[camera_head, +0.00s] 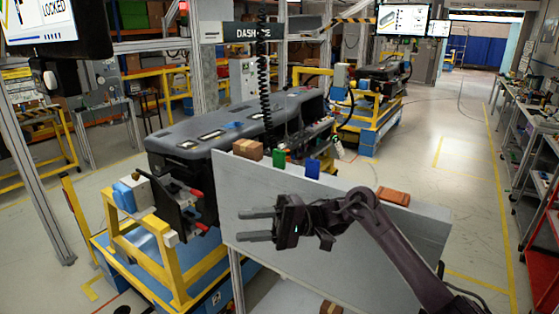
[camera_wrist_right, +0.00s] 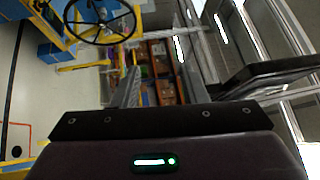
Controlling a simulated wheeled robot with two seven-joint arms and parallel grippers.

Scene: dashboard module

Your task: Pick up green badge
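A small green piece (camera_head: 279,158), likely the green badge, stands at the upper edge of a light grey panel (camera_head: 310,262). Its lower part is hidden by that edge. My right gripper (camera_head: 243,225) is in front of the panel, below and left of the green piece and apart from it. Its two fingers point left and are spread, with nothing between them. In the right wrist view the fingers (camera_wrist_right: 162,88) also stand apart, and the green piece cannot be made out. My left gripper is not in view.
A blue piece (camera_head: 312,168) stands just right of the green one. A brown box (camera_head: 248,149) is to its left and an orange-brown block (camera_head: 392,196) farther right along the edge. Behind is a dark dashboard module (camera_head: 215,125) on a yellow and blue stand (camera_head: 170,262).

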